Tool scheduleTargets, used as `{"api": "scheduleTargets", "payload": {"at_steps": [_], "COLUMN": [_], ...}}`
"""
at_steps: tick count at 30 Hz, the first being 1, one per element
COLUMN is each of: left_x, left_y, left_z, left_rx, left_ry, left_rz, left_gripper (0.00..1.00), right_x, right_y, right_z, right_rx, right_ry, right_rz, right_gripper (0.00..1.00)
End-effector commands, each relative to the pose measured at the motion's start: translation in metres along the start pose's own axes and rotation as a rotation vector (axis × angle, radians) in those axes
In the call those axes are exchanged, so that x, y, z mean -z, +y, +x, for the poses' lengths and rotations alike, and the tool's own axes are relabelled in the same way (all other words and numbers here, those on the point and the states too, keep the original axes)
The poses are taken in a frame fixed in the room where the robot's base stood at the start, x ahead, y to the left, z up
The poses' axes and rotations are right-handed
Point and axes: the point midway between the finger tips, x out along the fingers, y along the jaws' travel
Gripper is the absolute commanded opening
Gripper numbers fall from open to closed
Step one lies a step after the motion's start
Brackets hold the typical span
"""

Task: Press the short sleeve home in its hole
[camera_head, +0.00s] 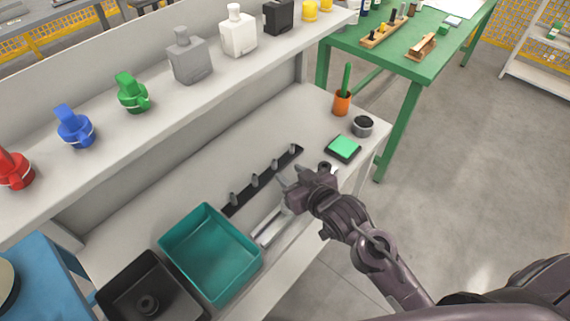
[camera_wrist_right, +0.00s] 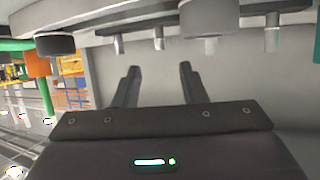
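A black strip (camera_head: 264,180) lies on the bench, with several small grey pegs standing along it. Which of them, if any, is the short sleeve I cannot tell. A pale grey metal block (camera_head: 270,228) lies beside the teal bin, partly hidden by my right gripper; I cannot make out its hole. My right gripper (camera_head: 284,184) is over the bench near the strip's right half. In the right wrist view its fingers (camera_wrist_right: 156,72) are apart with nothing between them, and grey pegs (camera_wrist_right: 158,40) show beyond, upside down. My left gripper is not in view.
A teal bin (camera_head: 170,245) and a black bin (camera_head: 107,290) stand at the bench's left. A green-topped pad (camera_head: 343,148), a dark round pot (camera_head: 362,126) and an orange cup (camera_head: 342,103) stand at the right. A shelf with bottles (camera_head: 189,62) runs behind.

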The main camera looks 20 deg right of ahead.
Motion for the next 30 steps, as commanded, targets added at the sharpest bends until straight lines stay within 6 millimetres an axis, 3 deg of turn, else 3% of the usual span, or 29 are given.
{"api": "scheduleTargets", "payload": {"at_steps": [9, 15, 21, 27, 30], "left_x": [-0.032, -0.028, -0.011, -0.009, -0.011], "left_y": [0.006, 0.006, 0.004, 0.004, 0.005], "left_z": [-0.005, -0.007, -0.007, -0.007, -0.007], "left_rx": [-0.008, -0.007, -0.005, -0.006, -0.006], "left_ry": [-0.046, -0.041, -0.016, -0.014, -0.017], "left_rz": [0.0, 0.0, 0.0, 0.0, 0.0], "left_gripper": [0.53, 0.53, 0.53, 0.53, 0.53], "right_x": [0.002, 0.001, 0.0, 0.0, 0.0], "right_y": [0.0, 0.0, 0.0, 0.0, 0.0], "right_z": [0.042, 0.067, 0.076, 0.076, 0.076], "right_rx": [0.0, 0.0, 0.0, 0.0, 0.0], "right_ry": [0.002, 0.001, 0.001, 0.001, 0.0], "right_rz": [0.0, 0.001, 0.0, 0.0, 0.0], "right_gripper": [0.38, 0.38, 0.38, 0.38, 0.28]}}
